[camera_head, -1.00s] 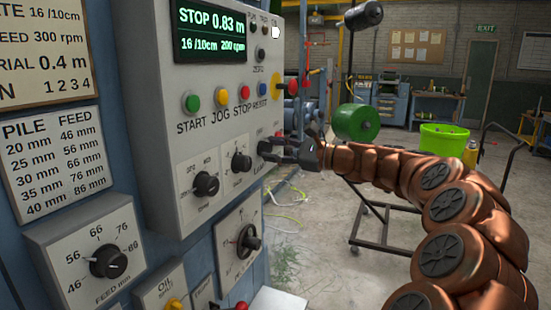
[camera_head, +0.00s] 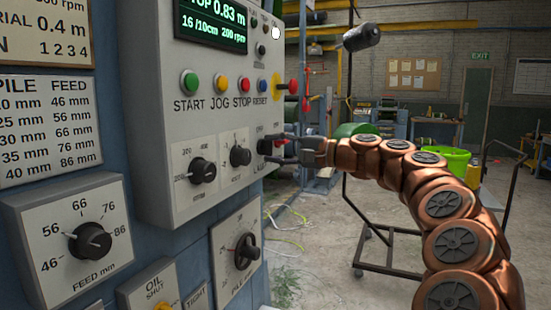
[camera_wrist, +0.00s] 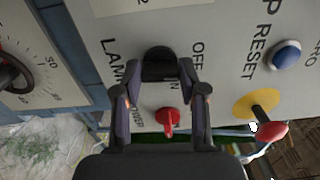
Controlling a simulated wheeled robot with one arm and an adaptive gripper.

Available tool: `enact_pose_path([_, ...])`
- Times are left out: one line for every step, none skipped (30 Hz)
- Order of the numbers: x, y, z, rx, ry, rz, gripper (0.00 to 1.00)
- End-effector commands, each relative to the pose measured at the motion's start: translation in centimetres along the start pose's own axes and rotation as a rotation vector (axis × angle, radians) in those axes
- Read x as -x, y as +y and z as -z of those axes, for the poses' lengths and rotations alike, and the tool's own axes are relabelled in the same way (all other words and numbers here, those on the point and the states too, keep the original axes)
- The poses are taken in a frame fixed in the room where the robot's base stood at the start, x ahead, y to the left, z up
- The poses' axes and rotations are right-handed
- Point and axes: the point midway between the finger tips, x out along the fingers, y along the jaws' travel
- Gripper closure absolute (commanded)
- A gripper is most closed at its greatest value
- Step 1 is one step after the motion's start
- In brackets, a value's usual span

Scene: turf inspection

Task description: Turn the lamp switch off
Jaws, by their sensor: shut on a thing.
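The lamp switch is a black knob (camera_wrist: 160,64) on the grey panel, between the words LAMP and OFF in the wrist view. An IN or ON mark, partly covered, lies near its lower right. In the head view the switch (camera_head: 264,146) is at the panel's right edge, and its pointer setting is hard to read. My gripper (camera_wrist: 163,72) has one finger on each side of the knob and is shut on it. In the head view my gripper (camera_head: 278,150) reaches the panel from the right.
A red POWER lever (camera_wrist: 168,122) sits between my fingers, below the knob in the wrist view. A red button on a yellow disc (camera_wrist: 257,104) and a blue RESET button (camera_wrist: 287,55) are to the right. A wheeled frame (camera_head: 390,255) stands on the floor behind my arm.

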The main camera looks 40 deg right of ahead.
Motion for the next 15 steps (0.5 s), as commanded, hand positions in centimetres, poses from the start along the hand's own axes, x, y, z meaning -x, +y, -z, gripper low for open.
enact_pose_path([-0.10, 0.38, -0.06, 0.020, -0.003, -0.002, 0.93])
enact_pose_path([-0.12, 0.38, -0.07, 0.031, -0.004, -0.002, 0.93])
enact_pose_path([-0.13, 0.36, -0.09, 0.044, -0.004, -0.003, 0.93])
enact_pose_path([-0.15, 0.36, -0.09, 0.053, -0.004, -0.003, 0.93])
enact_pose_path([-0.14, 0.35, -0.09, 0.061, -0.004, -0.003, 0.93])
enact_pose_path([-0.13, 0.33, -0.07, 0.071, -0.003, -0.004, 0.93])
enact_pose_path([-0.12, 0.31, -0.06, 0.077, -0.003, -0.004, 0.93])
enact_pose_path([-0.10, 0.28, -0.05, 0.081, -0.003, -0.004, 0.93])
enact_pose_path([-0.09, 0.26, -0.04, 0.086, -0.002, -0.004, 0.93])
enact_pose_path([-0.08, 0.24, -0.04, 0.089, -0.002, -0.003, 0.93])
enact_pose_path([-0.08, 0.22, -0.04, 0.091, -0.002, -0.003, 0.93])
enact_pose_path([-0.08, 0.21, -0.04, 0.094, -0.002, -0.004, 0.93])
enact_pose_path([-0.07, 0.20, -0.03, 0.095, -0.002, -0.003, 0.93])
enact_pose_path([-0.07, 0.19, -0.03, 0.095, -0.002, -0.003, 0.93])
enact_pose_path([-0.07, 0.18, -0.03, 0.096, -0.002, -0.003, 0.93])
